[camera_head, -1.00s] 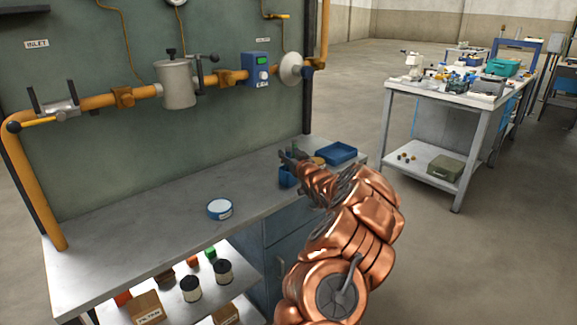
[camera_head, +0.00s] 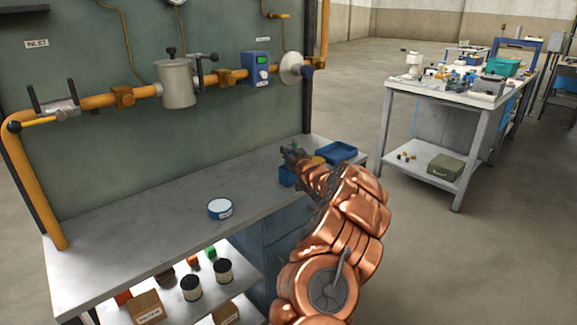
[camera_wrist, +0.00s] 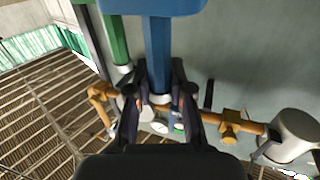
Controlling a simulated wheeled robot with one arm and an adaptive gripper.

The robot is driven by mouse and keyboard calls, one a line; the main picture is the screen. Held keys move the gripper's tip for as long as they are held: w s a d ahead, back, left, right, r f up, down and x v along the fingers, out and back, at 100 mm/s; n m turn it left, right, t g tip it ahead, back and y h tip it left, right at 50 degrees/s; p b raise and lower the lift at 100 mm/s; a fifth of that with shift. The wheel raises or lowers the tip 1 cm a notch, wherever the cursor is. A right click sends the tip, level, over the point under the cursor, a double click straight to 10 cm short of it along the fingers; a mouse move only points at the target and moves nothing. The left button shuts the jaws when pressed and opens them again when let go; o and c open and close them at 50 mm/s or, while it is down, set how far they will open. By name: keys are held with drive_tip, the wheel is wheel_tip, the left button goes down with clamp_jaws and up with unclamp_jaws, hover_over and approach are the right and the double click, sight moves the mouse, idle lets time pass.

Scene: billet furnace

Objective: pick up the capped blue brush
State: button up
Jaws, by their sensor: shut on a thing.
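The blue brush (camera_wrist: 158,50) shows in the wrist view as a straight blue shaft with a pale band near its lower end. It runs between the fingers of my gripper (camera_wrist: 159,97), which is shut on it. A wider blue part joins the shaft at the top edge of that view. In the head view my gripper (camera_head: 291,156) is above the far right part of the bench, and the brush cannot be made out there. A similar green shaft (camera_wrist: 113,38) with a pale band stands left of the blue one in the wrist view.
A blue bin (camera_head: 286,177) is right below my gripper on the grey bench (camera_head: 150,225). A blue tray (camera_head: 338,151) lies behind my wrist. A round white-topped tin (camera_head: 220,208) stands left on the bench. Yellow pipes (camera_head: 97,102) run along the wall.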

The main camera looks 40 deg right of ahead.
clamp_jaws()
wheel_tip(320, 180, up, 10)
drive_tip(key=shift+r+p, duration=0.1)
drive_tip(key=shift+p, duration=0.25)
idle(2.2)
